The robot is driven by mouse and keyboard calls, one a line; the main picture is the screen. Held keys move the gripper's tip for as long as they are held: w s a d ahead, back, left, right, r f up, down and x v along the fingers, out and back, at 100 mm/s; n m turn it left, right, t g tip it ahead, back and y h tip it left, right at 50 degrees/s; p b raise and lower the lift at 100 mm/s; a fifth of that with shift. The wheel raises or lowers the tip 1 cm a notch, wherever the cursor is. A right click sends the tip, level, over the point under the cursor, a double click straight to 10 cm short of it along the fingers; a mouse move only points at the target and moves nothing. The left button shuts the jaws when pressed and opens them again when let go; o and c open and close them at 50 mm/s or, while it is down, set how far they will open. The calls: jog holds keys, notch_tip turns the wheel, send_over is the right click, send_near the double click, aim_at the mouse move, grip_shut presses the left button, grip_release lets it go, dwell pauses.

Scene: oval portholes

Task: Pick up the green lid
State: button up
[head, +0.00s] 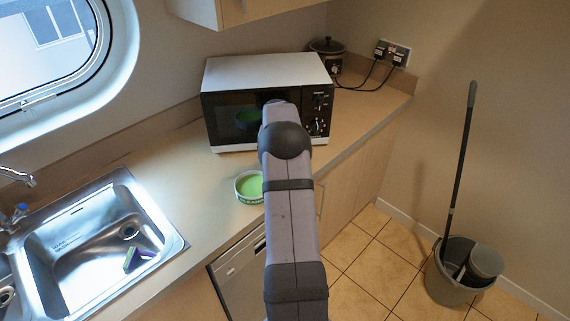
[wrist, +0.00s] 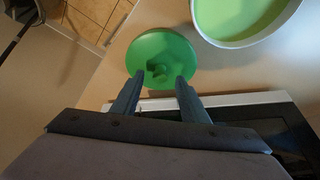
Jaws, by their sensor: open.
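The green lid (wrist: 160,45) is round with a small knob (wrist: 158,72) in its middle, and in the wrist view it lies near the counter's edge. My gripper (wrist: 159,79) is open, its fingertips on either side of the knob in the picture. I cannot tell whether they touch the lid. A white-rimmed bowl with a green inside (wrist: 240,18) stands beside the lid; it also shows in the head view (head: 250,186). In the head view my arm hides the gripper and the lid.
A microwave (head: 262,73) stands close behind on the counter; its edge shows in the wrist view (wrist: 235,100). A slow cooker (head: 327,57) is at the back corner. The sink (head: 100,245) holds a sponge. A bucket with a mop (head: 462,270) stands on the floor.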

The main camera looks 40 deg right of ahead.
jog(key=shift+p+x, duration=0.4)
jog(key=shift+x, duration=0.85)
grip_shut()
